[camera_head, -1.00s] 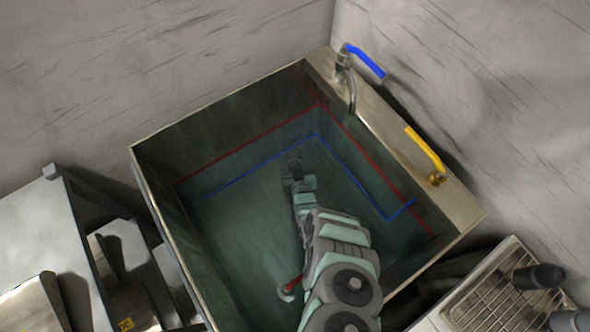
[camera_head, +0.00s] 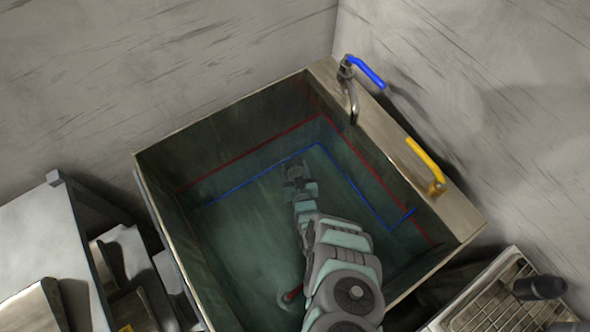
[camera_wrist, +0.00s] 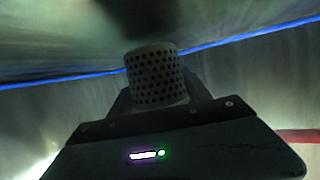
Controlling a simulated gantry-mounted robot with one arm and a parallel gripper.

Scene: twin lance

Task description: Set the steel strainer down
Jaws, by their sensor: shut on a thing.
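The steel strainer (camera_wrist: 155,75) is a small grey cylinder with rows of dark holes, upright in the wrist view. My gripper (camera_wrist: 160,98) is shut on its lower part, with one finger on each side. In the head view my gripper (camera_head: 295,178) reaches down inside the large steel sink (camera_head: 240,105), near the middle of its greenish basin. There the strainer is only a small dark shape at the fingertips, hard to make out. I cannot tell whether it touches the sink floor.
Red and blue lines run around the basin walls. A blue-handled tap (camera_head: 352,85) and a yellow handle (camera_head: 427,160) stand on the right ledge. A shelf (camera_head: 40,240) is at left, a wire rack (camera_head: 495,300) at lower right.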

